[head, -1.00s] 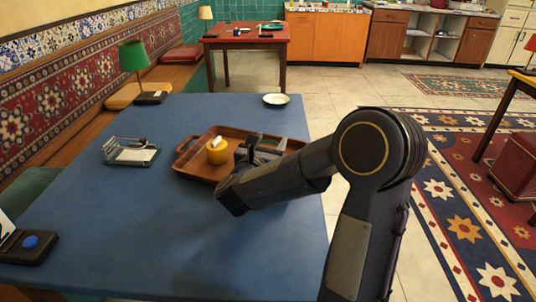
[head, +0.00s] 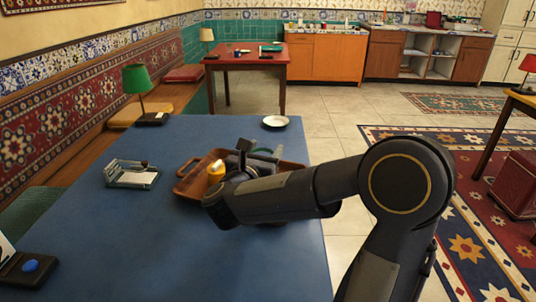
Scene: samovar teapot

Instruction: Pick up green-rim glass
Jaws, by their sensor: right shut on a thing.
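My right gripper (head: 245,158) is over the brown tray (head: 184,187) on the blue table. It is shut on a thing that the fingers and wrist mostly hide. A yellow-orange pot (head: 215,172) with a white top stands on the tray just left of the gripper. My left gripper is not in view.
A napkin holder (head: 131,173), a green lamp (head: 140,80) and a black box with a blue button (head: 30,266) stand toward the left.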

